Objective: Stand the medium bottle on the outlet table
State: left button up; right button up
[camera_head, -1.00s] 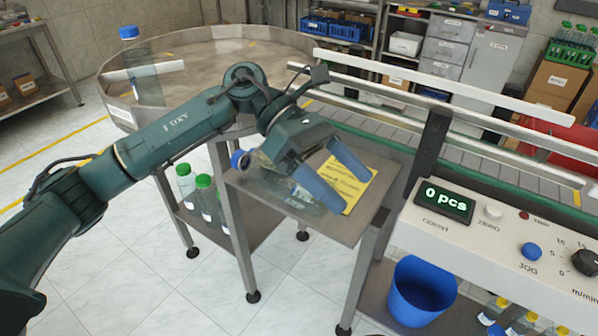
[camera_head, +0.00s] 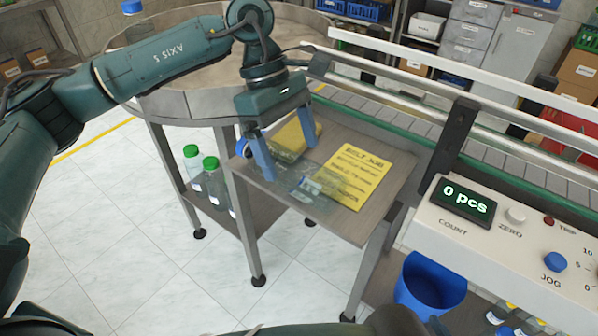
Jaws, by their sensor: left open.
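A clear bottle with a blue cap (camera_head: 242,147) lies on its side on the small outlet table (camera_head: 385,208). Its see-through body (camera_head: 300,183) is faint against the table top, and part of it is behind my fingers. I cannot tell its size class for sure. My left gripper (camera_head: 291,160) is open, pointing down over the cap end of the bottle. One blue finger is in front of the bottle near its neck; the other is on the far side. Whether either finger touches it I cannot tell. My right gripper is out of view.
A yellow printed sheet (camera_head: 352,177) lies on the table, with another yellow item (camera_head: 298,134) behind my gripper. A conveyor (camera_head: 400,122) runs behind. The counter panel (camera_head: 480,225) stands right, a blue bin (camera_head: 428,285) below. Green-capped bottles (camera_head: 211,178) stand on the lower shelf.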

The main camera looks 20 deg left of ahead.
aim_at(295, 157)
pick_arm(q)
jog(key=shift+p+x, duration=0.55)
jog(key=shift+x, duration=2.05)
jog(key=shift+w, duration=0.2)
jog(key=c, duration=1.5)
